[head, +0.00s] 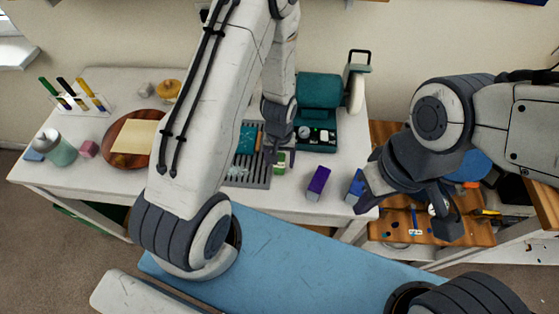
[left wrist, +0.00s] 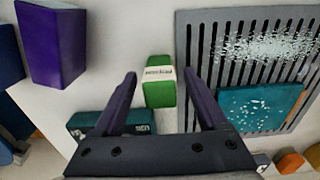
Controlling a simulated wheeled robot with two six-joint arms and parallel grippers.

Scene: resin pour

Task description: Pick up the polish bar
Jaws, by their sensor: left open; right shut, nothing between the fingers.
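The polish bar (head: 280,163) is a small green block with a white printed band, lying on the white worktable just right of the slotted grey rack. In the left wrist view the polish bar (left wrist: 159,94) sits between the two fingertips, with a gap on each side. My left gripper (head: 278,152) is open and points down over the bar; it also shows in the left wrist view (left wrist: 159,76). I cannot tell the exact height of the fingertips. My right gripper (head: 442,215) is shut and empty at the right, over the wooden shelf area.
A purple box (head: 318,183) and a partly hidden blue box (head: 355,184) stand right of the bar. A teal machine (head: 318,92) stands behind it. The slotted rack (left wrist: 188,60) holds a teal slab (left wrist: 255,108) and pale granules. A round wooden board (head: 116,153) lies at left.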

